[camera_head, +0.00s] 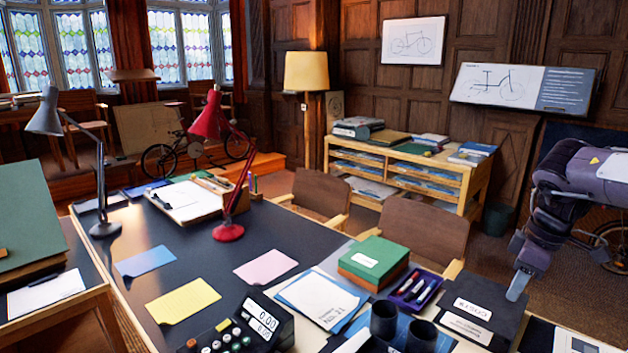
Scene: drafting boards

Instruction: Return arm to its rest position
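My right arm comes in from the right edge, purple-grey with dark joints, and bends down toward the desk. My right gripper (519,272) hangs at its end, above the right part of the dark desk (210,262). A pale finger points down near the black folders (478,307). I cannot tell from this angle how far apart the fingers are, and no held thing shows. My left arm and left gripper are not in view.
Near the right gripper are a purple pen tray (414,289), green boxes (373,262) and dark cups (384,319). A red lamp (228,232) and grey lamp (104,228) stand farther left. Chairs (428,230) stand behind the desk, before a wooden shelf (398,165).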

